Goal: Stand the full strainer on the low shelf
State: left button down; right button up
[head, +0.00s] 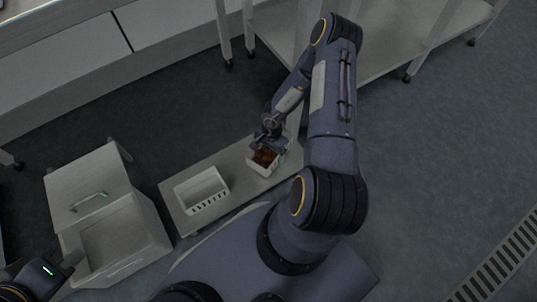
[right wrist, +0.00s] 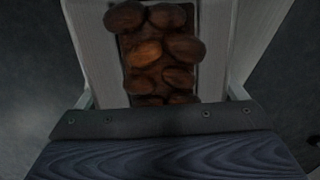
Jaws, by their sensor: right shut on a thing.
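The full strainer (head: 256,168) is a small white basket with brown dates (head: 265,157) in it. It is at the right end of the low shelf (head: 236,188), a long pale board close to the floor. I cannot tell whether its base touches the board. My right gripper (head: 268,143) is shut on the strainer at its far side. In the right wrist view several dates (right wrist: 160,48) lie between the strainer's pale walls (right wrist: 98,45), and the strainer looks level. My left gripper (head: 72,262) is at the lower left, partly cut off, away from the shelf.
A second white slotted strainer (head: 201,190), seemingly empty, stands on the shelf's left part. A pale bin with a handled lid (head: 88,190) stands left of the shelf. Table legs (head: 223,35) stand behind. Bare board lies between the two strainers.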

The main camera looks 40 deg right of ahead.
notch_tip(320, 180, down, 2)
jog(key=shift+a+f+b, duration=0.1)
jog(key=shift+f+b, duration=0.1)
jog(key=shift+b, duration=0.15)
pick_arm(q)
jog(key=shift+f, duration=0.6)
pick_arm(e)
jog(key=shift+r, duration=0.1)
